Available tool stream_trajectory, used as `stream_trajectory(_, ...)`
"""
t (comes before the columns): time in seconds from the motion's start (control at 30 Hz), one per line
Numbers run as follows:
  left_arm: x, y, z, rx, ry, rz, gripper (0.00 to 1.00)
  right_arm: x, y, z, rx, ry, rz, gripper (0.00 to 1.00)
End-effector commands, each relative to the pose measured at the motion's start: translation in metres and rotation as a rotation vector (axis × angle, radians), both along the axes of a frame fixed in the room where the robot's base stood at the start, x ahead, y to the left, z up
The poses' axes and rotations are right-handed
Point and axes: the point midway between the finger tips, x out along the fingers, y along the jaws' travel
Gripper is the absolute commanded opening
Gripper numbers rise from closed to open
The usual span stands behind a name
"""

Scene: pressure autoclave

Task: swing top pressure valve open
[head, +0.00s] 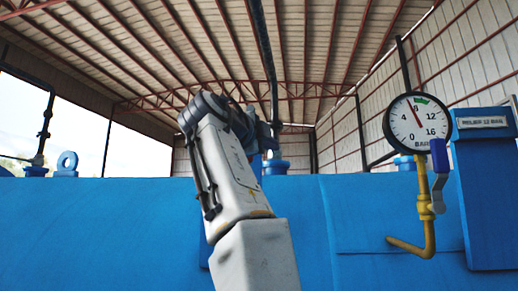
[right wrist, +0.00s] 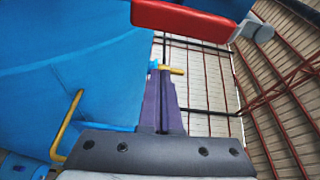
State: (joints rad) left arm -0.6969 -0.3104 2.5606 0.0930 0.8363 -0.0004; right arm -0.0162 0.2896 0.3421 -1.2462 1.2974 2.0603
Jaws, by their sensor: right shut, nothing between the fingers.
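In the right wrist view a red lever handle (right wrist: 185,16) with a grey end (right wrist: 263,30) crosses the top of the picture, beyond my right gripper's fingertips. I cannot tell whether it belongs to the top pressure valve. My right gripper (right wrist: 160,75) is shut and empty, its purple fingers close together, apart from the red handle in the picture. In the head view my right arm rises through the middle, and its gripper (head: 268,137) shows only partly at the arm's top, before a dark upright pipe (head: 265,50). The red handle does not show there. My left gripper is not in view.
The big blue autoclave body (head: 370,215) fills the lower head view. A round pressure gauge (head: 418,122) stands at right, above a yellow pipe (head: 427,235) with a blue lever (head: 440,157). A blue box (head: 487,200) is beside it.

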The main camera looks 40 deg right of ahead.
Motion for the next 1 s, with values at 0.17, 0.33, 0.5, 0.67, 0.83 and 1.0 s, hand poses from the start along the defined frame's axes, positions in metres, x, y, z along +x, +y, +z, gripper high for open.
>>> stream_trajectory(0.17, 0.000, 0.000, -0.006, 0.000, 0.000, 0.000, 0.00, -0.009, 0.039, -0.001, 0.001, -0.002, 0.020, 0.00)
stream_trajectory(0.33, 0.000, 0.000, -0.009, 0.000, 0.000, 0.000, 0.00, -0.021, 0.067, -0.001, 0.001, -0.001, 0.022, 0.00)
stream_trajectory(0.5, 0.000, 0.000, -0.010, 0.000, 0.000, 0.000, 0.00, -0.031, 0.086, 0.000, 0.001, -0.001, 0.017, 0.00)
stream_trajectory(0.67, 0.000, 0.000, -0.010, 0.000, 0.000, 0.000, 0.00, -0.036, 0.092, 0.000, 0.001, -0.001, 0.013, 0.00)
stream_trajectory(0.83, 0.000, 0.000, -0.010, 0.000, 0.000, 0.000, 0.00, -0.037, 0.092, 0.000, 0.001, -0.002, 0.011, 0.00)
stream_trajectory(1.0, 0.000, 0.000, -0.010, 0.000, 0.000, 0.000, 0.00, -0.026, 0.098, -0.003, -0.019, 0.055, 0.043, 0.00)
